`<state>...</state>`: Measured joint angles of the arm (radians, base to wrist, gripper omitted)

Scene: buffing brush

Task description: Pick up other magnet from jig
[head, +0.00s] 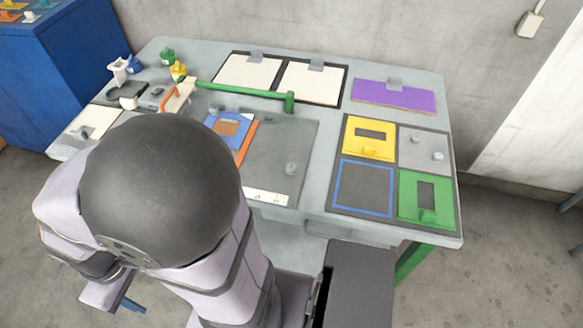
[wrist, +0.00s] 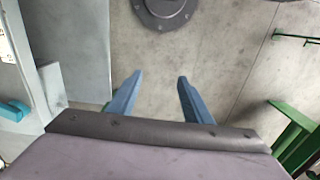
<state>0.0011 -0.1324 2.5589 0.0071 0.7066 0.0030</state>
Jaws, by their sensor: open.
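My gripper (wrist: 158,78) is open and empty in the wrist view, its two blue fingers apart above bare floor. In the head view my arm hides most of it. A blue frame with a brown centre (head: 228,127) lies on an orange-edged plate on the grey work mat (head: 268,150), partly behind my arm; this may be the jig. A grey square (head: 412,158) at the right holds two small pale knobs (head: 438,156). I cannot tell which pieces are magnets.
A green bar (head: 245,91) crosses behind the mat. Yellow (head: 354,138) and green (head: 408,195) frames sit in the right-hand tray. A purple board (head: 395,95) and two clipped white sheets (head: 250,72) lie at the back. A blue cabinet (head: 75,70) stands at left.

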